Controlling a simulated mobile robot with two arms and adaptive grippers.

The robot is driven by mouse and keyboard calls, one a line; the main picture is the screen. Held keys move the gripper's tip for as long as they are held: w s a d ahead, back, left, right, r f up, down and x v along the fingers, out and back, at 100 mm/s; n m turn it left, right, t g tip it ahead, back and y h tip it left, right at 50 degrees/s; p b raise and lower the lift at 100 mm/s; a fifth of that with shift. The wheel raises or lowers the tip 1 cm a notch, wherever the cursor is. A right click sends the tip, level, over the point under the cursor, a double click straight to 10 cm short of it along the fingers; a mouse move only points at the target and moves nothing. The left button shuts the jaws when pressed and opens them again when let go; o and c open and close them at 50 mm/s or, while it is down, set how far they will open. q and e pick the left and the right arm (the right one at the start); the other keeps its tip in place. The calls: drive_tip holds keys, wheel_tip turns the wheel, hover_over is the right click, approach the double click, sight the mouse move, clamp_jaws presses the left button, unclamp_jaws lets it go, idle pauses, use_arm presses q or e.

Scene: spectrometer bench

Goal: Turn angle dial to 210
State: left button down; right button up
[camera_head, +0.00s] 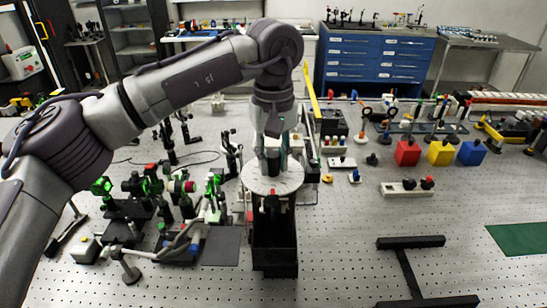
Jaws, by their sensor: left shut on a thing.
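The angle dial appears to be the round pale disc (288,183) on top of the dark spectrometer stand (274,245) in the middle of the bench. My left gripper (272,162) points straight down over the disc's middle. It is shut on the dial's centre part, which the gripper largely hides. Dial markings and the present angle are too small to read. A small red part (273,200) shows at the disc's front edge. My right gripper is not in view.
Green-lit optics (103,186) and several mounts crowd the bench on the left. Red (407,153), yellow (441,153) and blue (472,153) blocks stand to the right. A black H-shaped frame (410,242) lies front right.

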use_arm(q)
drive_tip(key=shift+r+m, duration=0.15)
drive_tip(key=shift+m, duration=0.15)
drive_tip(key=c, duration=0.9)
unclamp_jaws()
wheel_tip(320, 180, up, 12)
drive_tip(key=shift+f, duration=0.1)
